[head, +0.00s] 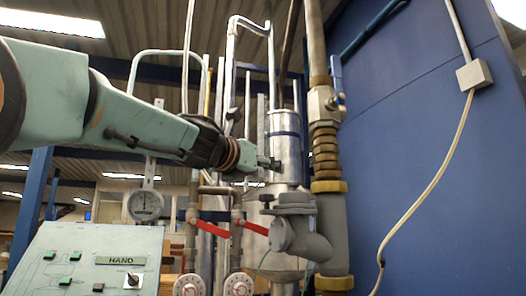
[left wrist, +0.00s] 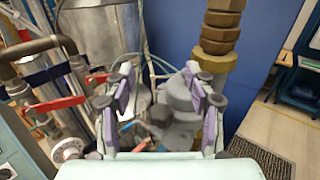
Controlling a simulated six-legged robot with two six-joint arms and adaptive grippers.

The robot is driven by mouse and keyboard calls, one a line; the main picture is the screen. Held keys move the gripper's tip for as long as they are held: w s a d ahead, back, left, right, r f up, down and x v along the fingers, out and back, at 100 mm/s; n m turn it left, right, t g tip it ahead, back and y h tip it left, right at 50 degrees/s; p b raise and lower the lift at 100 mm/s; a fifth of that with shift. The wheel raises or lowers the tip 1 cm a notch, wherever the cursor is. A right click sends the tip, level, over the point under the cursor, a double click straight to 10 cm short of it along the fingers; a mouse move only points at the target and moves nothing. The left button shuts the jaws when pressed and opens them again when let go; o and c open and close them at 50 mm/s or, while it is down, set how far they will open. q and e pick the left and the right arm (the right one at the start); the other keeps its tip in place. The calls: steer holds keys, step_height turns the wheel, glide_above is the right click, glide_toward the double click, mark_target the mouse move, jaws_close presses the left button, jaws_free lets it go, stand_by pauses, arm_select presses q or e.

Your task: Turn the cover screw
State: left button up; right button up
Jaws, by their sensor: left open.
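A grey meter body (head: 300,235) with a capped top is mounted on the pipework in the middle of the head view. In the left wrist view the grey meter (left wrist: 180,92) shows between and beyond my fingers, partly hidden by them. I cannot single out the cover screw; a small dark part (left wrist: 160,113) shows on the meter between the fingers. My left gripper (head: 272,163) is above and slightly left of the meter in the head view. In the left wrist view my left gripper (left wrist: 158,80) has its purple-padded fingers apart, with nothing held. My right gripper is in neither view.
Red valve handles (head: 208,228) are left of the meter. A thick vertical pipe with brass fittings (head: 328,186) stands close on its right. A control panel (head: 85,262) is at lower left. A blue wall (head: 445,150) fills the right side.

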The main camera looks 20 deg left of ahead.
arm_select(q)
steer(key=shift+r, duration=0.85)
step_height(320, 180, up, 2)
steer(key=shift+w, duration=0.15)
steer(key=shift+r, duration=0.35)
